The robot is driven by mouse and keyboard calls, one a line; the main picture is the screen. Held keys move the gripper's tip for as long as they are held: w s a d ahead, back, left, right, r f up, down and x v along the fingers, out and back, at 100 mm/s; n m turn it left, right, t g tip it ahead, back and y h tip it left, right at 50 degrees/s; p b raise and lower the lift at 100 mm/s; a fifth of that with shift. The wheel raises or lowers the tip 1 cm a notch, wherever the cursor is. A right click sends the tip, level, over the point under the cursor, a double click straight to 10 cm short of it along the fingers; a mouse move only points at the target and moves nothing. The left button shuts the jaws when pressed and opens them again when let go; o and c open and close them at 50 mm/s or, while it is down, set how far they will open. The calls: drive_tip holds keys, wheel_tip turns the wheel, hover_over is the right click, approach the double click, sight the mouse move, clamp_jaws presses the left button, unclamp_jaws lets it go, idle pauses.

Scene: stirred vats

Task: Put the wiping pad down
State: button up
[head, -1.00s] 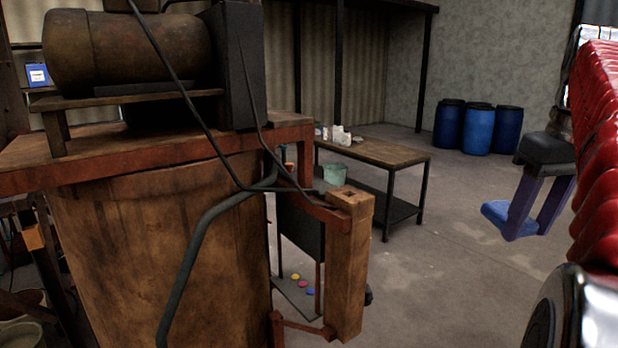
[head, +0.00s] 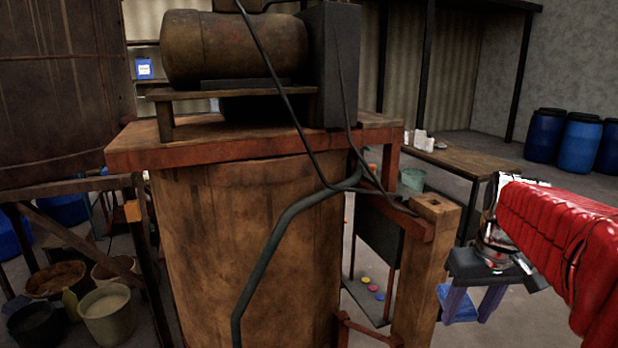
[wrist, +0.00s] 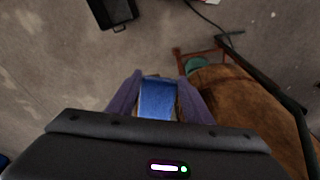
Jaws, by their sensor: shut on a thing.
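My gripper (head: 474,304) has purple fingers and is shut on the blue wiping pad (head: 456,304). It hangs in the air to the right of the wooden post beside the vat. In the wrist view the pad (wrist: 157,100) sits between the two fingers (wrist: 158,84), with bare concrete floor below and ahead of it. Part of the pad is hidden by the gripper in both views.
The large brown vat (head: 245,240) with a motor (head: 235,48) on top fills the middle. A wooden post (head: 425,270) stands close left of my gripper. A workbench (head: 475,162) and blue drums (head: 580,143) stand behind. A black tray (wrist: 112,10) lies on open floor.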

drive_tip(key=w+a+f, duration=0.7)
drive_tip(key=a+f, duration=0.1)
drive_tip(key=f, duration=0.2)
drive_tip(key=w+a+f, duration=0.6)
drive_tip(key=a+f, duration=0.3)
drive_tip(key=f, duration=0.1)
drive_tip(key=shift+w+f+n, duration=0.3)
drive_tip(key=shift+w+f, duration=0.05)
drive_tip(key=shift+w, duration=0.05)
drive_tip(key=shift+a, duration=0.1)
drive_tip(key=s+f, duration=0.4)
drive_tip(key=f, duration=1)
drive_tip(key=shift+f, duration=0.4)
